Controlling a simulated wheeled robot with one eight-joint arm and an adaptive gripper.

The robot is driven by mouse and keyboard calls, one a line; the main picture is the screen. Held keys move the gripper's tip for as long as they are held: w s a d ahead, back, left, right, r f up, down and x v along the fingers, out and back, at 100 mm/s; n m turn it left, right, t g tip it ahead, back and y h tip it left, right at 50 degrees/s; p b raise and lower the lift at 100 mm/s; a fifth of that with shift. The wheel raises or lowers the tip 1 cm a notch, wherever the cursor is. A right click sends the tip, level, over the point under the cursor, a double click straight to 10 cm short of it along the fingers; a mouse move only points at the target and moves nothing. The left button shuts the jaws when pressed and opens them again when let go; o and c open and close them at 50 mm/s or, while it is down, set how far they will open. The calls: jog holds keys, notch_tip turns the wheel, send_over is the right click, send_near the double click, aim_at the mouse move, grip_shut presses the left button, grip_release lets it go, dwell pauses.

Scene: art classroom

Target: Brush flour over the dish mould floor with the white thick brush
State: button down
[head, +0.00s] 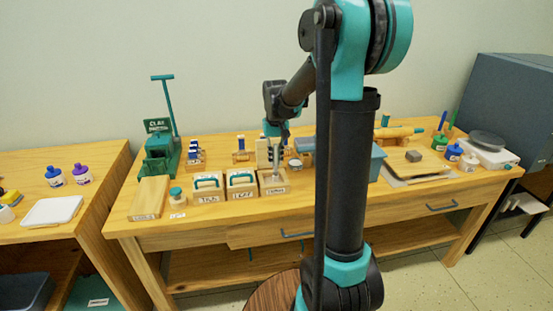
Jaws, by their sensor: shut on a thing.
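My gripper (275,133) points down over the middle of the long wooden table. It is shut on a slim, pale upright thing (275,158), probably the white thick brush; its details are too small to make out. The lower end of this thing is over or inside an open wooden mould box (274,190), probably the dish mould, whose label I cannot read for sure. Whether it touches the mould floor I cannot tell. No flour can be made out.
Two mould boxes with teal handles (208,195) (242,190) stand just left of the open one. A green clay press (160,150) stands at the left.

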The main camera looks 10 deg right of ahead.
jog(key=shift+a, duration=0.35)
jog(key=shift+a, duration=0.15)
jog(key=shift+a, duration=0.3)
jog(key=shift+a, duration=0.15)
jog(key=shift+a, duration=0.35)
jog(key=shift+d, duration=0.1)
jog(key=shift+d, duration=0.45)
jog(key=shift+d, duration=0.15)
jog(key=shift+d, duration=0.35)
